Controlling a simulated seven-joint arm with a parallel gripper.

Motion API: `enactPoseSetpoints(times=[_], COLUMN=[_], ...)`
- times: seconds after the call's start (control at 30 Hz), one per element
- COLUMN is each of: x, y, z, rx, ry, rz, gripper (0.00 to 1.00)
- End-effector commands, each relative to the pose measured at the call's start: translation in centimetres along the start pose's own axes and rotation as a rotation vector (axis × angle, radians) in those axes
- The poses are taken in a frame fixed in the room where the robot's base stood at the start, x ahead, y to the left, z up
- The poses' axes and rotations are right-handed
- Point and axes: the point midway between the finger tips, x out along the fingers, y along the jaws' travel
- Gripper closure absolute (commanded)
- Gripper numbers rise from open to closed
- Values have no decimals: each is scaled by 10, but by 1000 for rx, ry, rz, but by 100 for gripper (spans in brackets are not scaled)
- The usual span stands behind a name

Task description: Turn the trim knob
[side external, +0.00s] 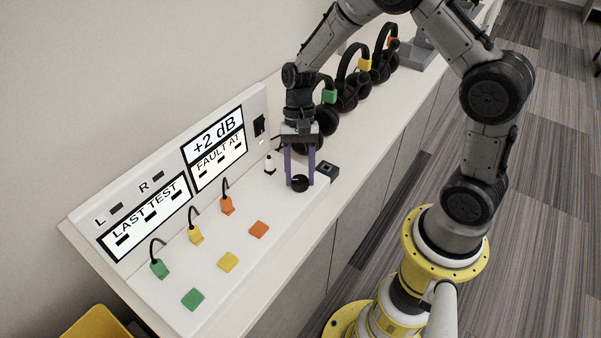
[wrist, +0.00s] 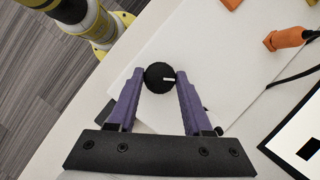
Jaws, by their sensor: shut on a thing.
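The trim knob (side external: 299,183) is a round black knob on the white panel at the right end of the bench unit. It also shows in the wrist view (wrist: 159,78), with a short white pointer line toward the right of that picture. My gripper (side external: 300,175) points down over it, and its two purple fingers stand on either side of the knob. In the wrist view my gripper (wrist: 158,77) is shut on the knob, with the fingertips at its left and right sides. The display (side external: 217,136) reads "+2 dB", with "FAULT AT" below it.
A small black block (side external: 327,172) stands just right of the knob. Green, yellow and orange plugs with cables (side external: 196,235) stand by coloured squares (side external: 228,261). Headsets (side external: 350,85) line the bench behind my gripper.

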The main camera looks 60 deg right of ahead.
Motion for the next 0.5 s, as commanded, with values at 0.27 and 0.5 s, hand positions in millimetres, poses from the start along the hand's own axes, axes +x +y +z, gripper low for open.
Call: enactPoseSetpoints(times=[0.27, 0.5], x=[0, 0], y=[-3, -4], z=[0, 1], rx=[-246, -439], ry=[1, 2], rz=[101, 181], gripper=[100, 100])
